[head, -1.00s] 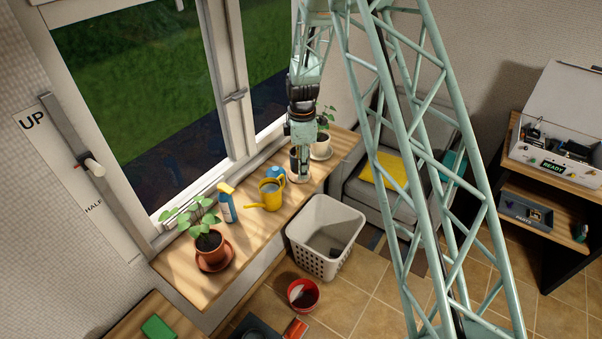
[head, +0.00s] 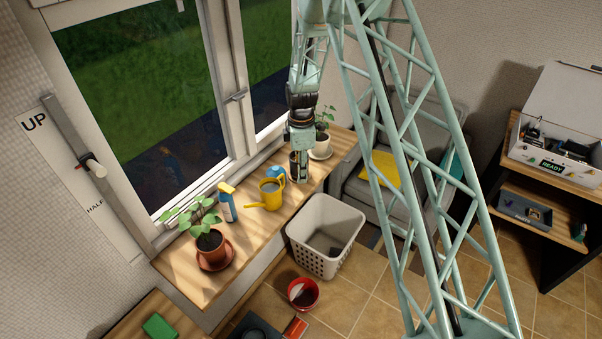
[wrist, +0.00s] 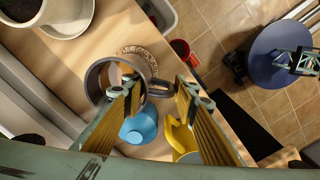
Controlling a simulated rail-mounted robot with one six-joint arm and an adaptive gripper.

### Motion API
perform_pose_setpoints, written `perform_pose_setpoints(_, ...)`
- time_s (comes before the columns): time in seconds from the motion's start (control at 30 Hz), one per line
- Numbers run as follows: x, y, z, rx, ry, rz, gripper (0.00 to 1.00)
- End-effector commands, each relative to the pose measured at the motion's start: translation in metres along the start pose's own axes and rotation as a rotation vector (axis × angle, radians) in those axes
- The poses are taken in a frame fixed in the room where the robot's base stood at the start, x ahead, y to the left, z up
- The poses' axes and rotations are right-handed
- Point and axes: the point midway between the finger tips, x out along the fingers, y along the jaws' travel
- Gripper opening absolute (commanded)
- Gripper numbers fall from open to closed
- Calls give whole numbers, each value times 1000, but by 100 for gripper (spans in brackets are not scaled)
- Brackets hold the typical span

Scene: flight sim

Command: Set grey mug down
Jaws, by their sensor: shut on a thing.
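The grey mug (wrist: 98,86) is seen from above in the wrist view, mouth up, with its handle pointing right toward the space between my fingers. My gripper (wrist: 160,88) is shut on the mug at its handle side; the left finger overlaps the mug's mouth and the right finger is beyond the handle. A round patterned coaster (wrist: 136,53) shows partly from under the mug. In the head view my gripper (head: 300,180) is low over the far part of the wooden sill, and mostly hides the mug. Whether the mug touches the coaster cannot be told.
A blue object (wrist: 138,126) and a yellow watering can (head: 270,194) stand close by on the sill (head: 195,283). A white-potted plant (head: 320,147) is behind. A spray bottle (head: 226,204) and terracotta-potted plant (head: 210,245) are nearer. A laundry basket (head: 322,262) stands below.

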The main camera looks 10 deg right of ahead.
Motion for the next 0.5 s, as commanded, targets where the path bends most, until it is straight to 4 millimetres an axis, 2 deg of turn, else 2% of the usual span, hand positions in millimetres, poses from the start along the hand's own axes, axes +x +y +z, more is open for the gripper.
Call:
perform_pose_setpoints(0.4, 6, 0, 0, 0, 0, 1, 6)
perform_pose_setpoints(0.43, 7, 0, 0, 0, 0, 0, 29)
perform_pose_setpoints(0.5, 7, 0, 0, 0, 0, 0, 36)
